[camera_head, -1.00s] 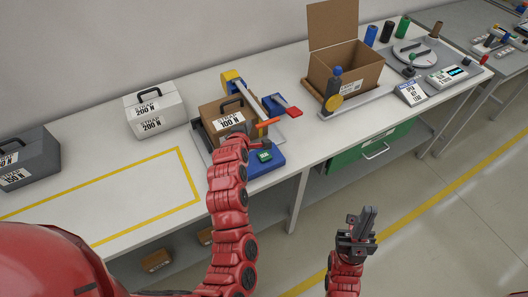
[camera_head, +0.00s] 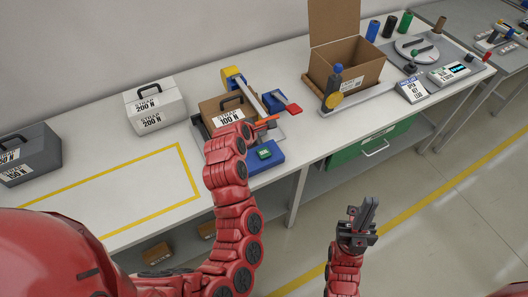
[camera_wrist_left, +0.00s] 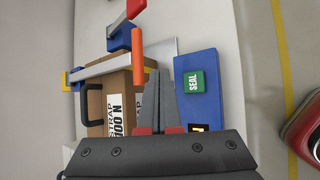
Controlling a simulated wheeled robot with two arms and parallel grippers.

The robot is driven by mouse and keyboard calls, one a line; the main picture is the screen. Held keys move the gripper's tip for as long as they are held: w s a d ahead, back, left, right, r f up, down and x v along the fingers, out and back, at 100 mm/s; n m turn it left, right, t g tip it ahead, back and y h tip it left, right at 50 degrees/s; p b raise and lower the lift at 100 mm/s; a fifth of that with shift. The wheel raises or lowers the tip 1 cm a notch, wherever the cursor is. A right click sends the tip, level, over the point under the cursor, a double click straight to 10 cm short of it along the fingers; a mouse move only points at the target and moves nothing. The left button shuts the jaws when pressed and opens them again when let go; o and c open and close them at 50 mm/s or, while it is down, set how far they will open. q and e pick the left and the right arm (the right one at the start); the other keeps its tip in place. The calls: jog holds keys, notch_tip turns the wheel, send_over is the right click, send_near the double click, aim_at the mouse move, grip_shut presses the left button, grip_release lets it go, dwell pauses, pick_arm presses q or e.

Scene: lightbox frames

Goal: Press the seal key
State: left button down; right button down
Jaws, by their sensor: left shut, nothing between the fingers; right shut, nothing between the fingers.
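The seal key is a green square button (camera_wrist_left: 194,82) marked SEAL on a blue housing (camera_wrist_left: 198,120). In the head view the green key (camera_head: 264,153) shows just right of and below my left wrist. My left gripper (camera_wrist_left: 160,75) is shut and empty in the left wrist view. Its fingertips appear left of the key, between it and the carton (camera_wrist_left: 108,108), with no visible contact with the key. In the head view the left fingers are small and partly hidden by my arm. My right gripper (camera_head: 367,212) is shut and empty over the floor in front of the bench.
The strapping machine has an orange lever (camera_wrist_left: 137,57) close to my left fingers, and a red-tipped lever (camera_head: 293,108). Grey (camera_head: 30,155) and white (camera_head: 155,105) weight cases stand left. An open box (camera_head: 345,70) stands right. The yellow-outlined bench area (camera_head: 120,190) is clear.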

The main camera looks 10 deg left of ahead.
pick_arm(q)
jog(key=b, duration=0.4)
send_over(262, 154)
notch_tip(262, 154, down, 8)
jog(key=shift+s+r, duration=0.1)
jog(key=shift+r, duration=0.15)
jog(key=shift+f+b, duration=0.35)
jog(key=shift+f, duration=0.2)
jog(key=shift+f, duration=0.1)
dwell(1.1)
jog(key=shift+f, duration=0.3)
jog(key=shift+f+b, duration=0.45)
jog(key=shift+f, duration=0.05)
dwell(0.8)
jog(key=shift+r, duration=0.15)
jog(key=shift+r+p, duration=0.55)
jog(key=shift+r, duration=0.25)
